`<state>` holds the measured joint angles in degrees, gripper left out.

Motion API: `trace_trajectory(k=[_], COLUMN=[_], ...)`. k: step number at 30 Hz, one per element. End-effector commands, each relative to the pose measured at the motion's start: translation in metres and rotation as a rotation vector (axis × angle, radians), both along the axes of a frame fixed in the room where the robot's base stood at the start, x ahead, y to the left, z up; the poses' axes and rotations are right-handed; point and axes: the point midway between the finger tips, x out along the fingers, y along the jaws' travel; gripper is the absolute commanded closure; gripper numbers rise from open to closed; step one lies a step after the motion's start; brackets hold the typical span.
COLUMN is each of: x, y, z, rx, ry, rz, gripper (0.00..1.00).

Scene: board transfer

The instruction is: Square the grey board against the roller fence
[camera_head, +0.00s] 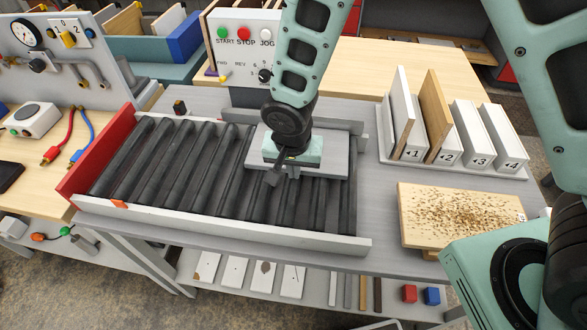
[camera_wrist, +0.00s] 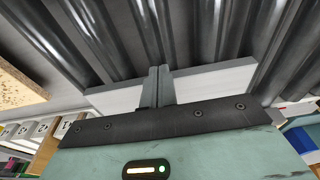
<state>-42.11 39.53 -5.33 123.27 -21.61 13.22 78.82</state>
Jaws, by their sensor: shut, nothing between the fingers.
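The grey board (camera_head: 335,153) lies on the right part of the black rollers (camera_head: 165,158), partly hidden under my gripper. Its right end is close to the rear rail (camera_head: 357,128); whether they touch is hidden. The light front rail (camera_head: 220,225) runs along the near side, apart from the board. My gripper (camera_head: 283,173) is shut and empty, pointing down over the board's near side. In the wrist view the closed fingers (camera_wrist: 157,82) stand at the board's edge, with the board (camera_wrist: 218,80) showing on both sides of them. Contact between fingers and board cannot be told.
A red end plate (camera_head: 105,150) closes the rollers at the left. A control box (camera_head: 243,45) stands behind. A numbered rack (camera_head: 455,165) with upright boards and a speckled board (camera_head: 460,215) are at the right. The left rollers are clear.

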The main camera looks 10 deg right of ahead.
Motion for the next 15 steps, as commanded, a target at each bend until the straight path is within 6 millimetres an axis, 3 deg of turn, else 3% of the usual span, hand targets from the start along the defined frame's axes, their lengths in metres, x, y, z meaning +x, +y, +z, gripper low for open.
trace_trajectory(k=[7,15], x=[0.003,-0.008], y=[-0.001,0.004], z=[0.001,0.000], rx=[0.002,0.004], ry=[-0.007,-0.007], rz=[-0.004,-0.003], gripper=[1.00,1.00])
